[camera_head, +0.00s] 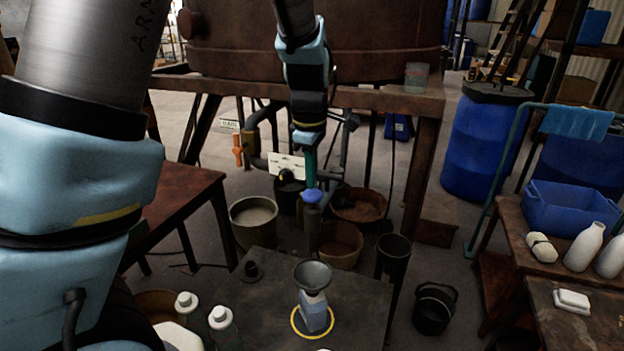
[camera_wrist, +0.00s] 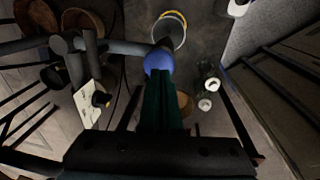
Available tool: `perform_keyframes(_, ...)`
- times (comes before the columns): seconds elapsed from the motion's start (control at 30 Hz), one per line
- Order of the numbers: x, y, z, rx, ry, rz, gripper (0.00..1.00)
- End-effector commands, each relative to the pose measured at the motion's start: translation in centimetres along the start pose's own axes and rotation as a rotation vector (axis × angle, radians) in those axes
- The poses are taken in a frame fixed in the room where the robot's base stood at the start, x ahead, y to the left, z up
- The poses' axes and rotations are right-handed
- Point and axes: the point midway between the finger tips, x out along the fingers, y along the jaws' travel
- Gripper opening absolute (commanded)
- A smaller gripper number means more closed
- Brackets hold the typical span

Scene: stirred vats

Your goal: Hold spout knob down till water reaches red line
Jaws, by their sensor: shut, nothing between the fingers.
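The spout knob (camera_head: 312,196) is a blue round cap on top of a dark upright spout body in the head view. The knob also shows in the wrist view (camera_wrist: 158,62). My gripper (camera_head: 310,182) points down with its teal fingers shut and empty. The fingertips are right at the top of the knob; I cannot tell whether they press it. A grey-blue vessel with a dark funnel (camera_head: 313,275) stands inside a yellow ring (camera_head: 298,332) on the dark low table. No red line, water level or stream can be made out.
A large rusty vat (camera_head: 230,40) stands on a frame behind. Buckets (camera_head: 254,218) stand on the floor around the spout. White-capped bottles (camera_head: 221,318) are at the table's front left. A black bucket (camera_head: 434,308) and a side bench with a blue crate (camera_head: 570,212) are at right.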

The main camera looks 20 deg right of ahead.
Motion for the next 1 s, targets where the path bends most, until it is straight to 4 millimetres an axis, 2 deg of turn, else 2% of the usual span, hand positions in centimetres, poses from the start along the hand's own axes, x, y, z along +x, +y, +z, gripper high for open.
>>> perform_keyframes(0.2, 1.6, 0.0, 0.0, 0.000, 0.000, 0.000, 0.00)
perform_keyframes(0.57, 1.9, 0.0, 0.0, 0.000, -0.001, 0.000, 0.00)
perform_keyframes(0.8, 4.5, -0.3, 0.0, 0.001, 0.001, -0.002, 0.00)
perform_keyframes(1.0, 4.8, -0.4, 0.1, 0.001, 0.002, -0.006, 0.00)
